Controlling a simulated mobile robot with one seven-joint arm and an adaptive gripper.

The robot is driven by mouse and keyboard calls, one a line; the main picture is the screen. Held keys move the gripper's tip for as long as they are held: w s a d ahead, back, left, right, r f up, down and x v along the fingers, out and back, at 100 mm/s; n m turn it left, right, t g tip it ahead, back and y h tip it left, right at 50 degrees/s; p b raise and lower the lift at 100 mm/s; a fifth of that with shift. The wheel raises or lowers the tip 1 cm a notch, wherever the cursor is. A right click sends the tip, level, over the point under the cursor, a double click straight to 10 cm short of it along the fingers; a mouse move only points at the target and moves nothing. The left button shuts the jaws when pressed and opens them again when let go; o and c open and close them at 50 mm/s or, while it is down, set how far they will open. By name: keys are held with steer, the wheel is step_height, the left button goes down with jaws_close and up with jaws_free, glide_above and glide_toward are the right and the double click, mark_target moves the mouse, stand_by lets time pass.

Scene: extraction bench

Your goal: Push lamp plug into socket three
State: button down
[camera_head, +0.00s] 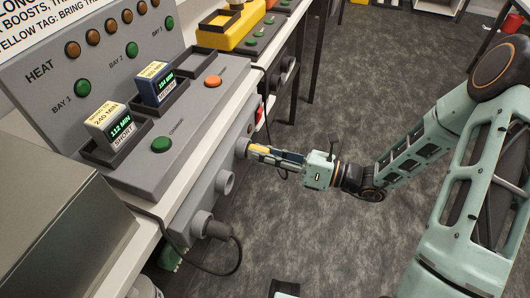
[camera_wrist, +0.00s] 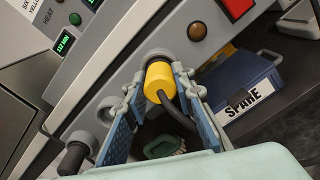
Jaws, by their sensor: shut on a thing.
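The yellow lamp plug (camera_wrist: 158,82) has a black cable coming out of its back. Its front end is at a grey round socket (camera_wrist: 153,56) on the bench's front panel, in line with it; how deep it sits is hidden. In the head view the yellow plug (camera_head: 260,148) shows at the panel, at the tip of my gripper (camera_head: 272,154). In the wrist view my gripper (camera_wrist: 158,105) has its blue-padded fingers either side of the plug, shut on it. No socket numbers are readable.
A dark plug with a black cable (camera_head: 216,229) sits in the lower left socket. An empty grey socket (camera_head: 225,183) lies between it and the yellow plug. A blue box marked SPARE (camera_wrist: 240,88) is at the right. Grey floor (camera_head: 300,235) is clear below my arm.

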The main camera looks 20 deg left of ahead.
steer(key=c, duration=1.5)
jaws_free()
steer(key=shift+c, duration=0.2)
steer(key=s+d, duration=0.1)
steer(key=d, duration=1.1)
